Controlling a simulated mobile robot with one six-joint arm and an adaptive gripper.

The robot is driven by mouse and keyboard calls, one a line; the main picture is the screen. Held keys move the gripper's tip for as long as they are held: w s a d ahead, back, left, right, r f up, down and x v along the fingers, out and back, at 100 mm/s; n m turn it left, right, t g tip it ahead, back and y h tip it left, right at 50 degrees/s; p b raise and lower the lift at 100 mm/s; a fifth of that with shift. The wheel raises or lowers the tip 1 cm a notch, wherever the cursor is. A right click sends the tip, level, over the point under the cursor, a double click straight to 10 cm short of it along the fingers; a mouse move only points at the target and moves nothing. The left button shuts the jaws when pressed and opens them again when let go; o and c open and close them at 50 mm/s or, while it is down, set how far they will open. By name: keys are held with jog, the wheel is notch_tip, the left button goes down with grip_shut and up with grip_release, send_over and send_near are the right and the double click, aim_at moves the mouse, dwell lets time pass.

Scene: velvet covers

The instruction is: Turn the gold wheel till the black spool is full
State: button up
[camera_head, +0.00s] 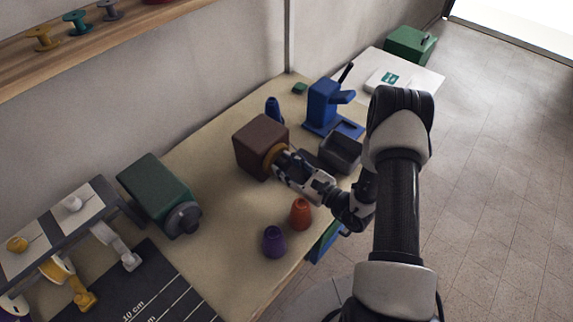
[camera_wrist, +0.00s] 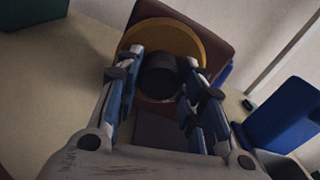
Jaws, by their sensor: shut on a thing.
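The gold wheel (camera_head: 271,158) sits on the front face of a brown box (camera_head: 259,137) on the table. In the wrist view the gold wheel (camera_wrist: 195,42) is a round disc with a dark round knob (camera_wrist: 161,75) at its middle. My gripper (camera_head: 280,163) reaches the wheel from the right. In the wrist view its two fingers (camera_wrist: 162,84) stand on either side of the knob, shut on it. My gripper hides part of the wheel in the head view. I cannot make out a black spool in either view.
A green box with a grey wheel (camera_head: 158,192) is at left. Bare tabletop (camera_head: 222,240) lies between.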

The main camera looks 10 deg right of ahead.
jog(key=shift+m, duration=1.1)
jog(key=o, duration=1.1)
jog(key=shift+c, duration=0.2)
jog(key=v, duration=1.2)
